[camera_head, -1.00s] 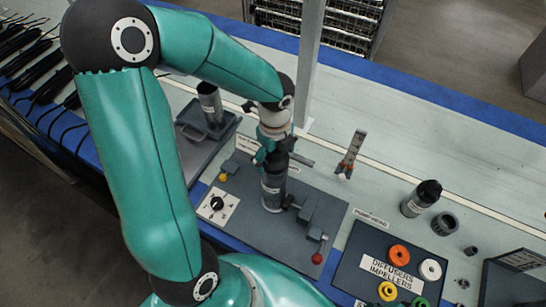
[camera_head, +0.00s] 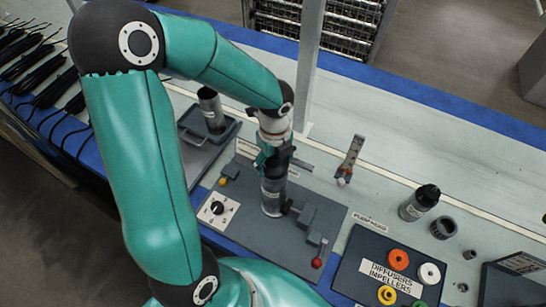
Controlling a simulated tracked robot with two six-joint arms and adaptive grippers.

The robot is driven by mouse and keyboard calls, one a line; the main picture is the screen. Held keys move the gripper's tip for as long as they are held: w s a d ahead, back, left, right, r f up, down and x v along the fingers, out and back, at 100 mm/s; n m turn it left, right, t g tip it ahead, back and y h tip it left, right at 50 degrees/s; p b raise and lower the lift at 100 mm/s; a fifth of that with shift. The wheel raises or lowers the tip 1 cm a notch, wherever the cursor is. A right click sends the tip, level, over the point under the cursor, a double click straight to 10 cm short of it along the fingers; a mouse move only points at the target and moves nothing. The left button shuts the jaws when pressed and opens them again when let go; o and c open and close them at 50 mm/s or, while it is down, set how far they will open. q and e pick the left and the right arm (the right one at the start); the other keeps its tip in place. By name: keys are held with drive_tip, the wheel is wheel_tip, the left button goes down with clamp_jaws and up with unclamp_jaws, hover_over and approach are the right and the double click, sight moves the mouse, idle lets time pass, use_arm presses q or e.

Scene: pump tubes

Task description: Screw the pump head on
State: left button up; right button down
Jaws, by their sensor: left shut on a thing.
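A grey pump tube (camera_head: 272,196) stands upright in the dark fixture plate (camera_head: 238,228) in the middle of the bench. A black pump head (camera_head: 276,162) sits at the top of this tube, partly hidden by my gripper. My left gripper (camera_head: 268,157) points down from above and is shut on the pump head. Whether the head's thread is fully seated on the tube cannot be told. My right gripper is not in view.
Another tube with a black top (camera_head: 420,203) and a dark ring (camera_head: 444,227) stand at the right. A tray of coloured rings (camera_head: 345,278) is at the front right. A grey tray (camera_head: 187,157) with a tube lies at the left. A red-knobbed lever (camera_head: 317,262) is on the fixture.

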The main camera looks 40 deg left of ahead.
use_arm(q)
drive_tip(key=shift+r+m, duration=0.15)
drive_tip(key=shift+m, duration=0.35)
drive_tip(key=shift+f+m, duration=0.2)
drive_tip(key=shift+m, duration=0.1)
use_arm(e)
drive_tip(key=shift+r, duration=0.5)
use_arm(q)
drive_tip(key=shift+r+m+p, duration=0.25)
drive_tip(key=shift+m+p, duration=0.25)
drive_tip(key=shift+p, duration=0.35)
drive_tip(key=shift+m+p, duration=0.65)
drive_tip(key=shift+m, duration=0.35)
drive_tip(key=shift+f, duration=0.2)
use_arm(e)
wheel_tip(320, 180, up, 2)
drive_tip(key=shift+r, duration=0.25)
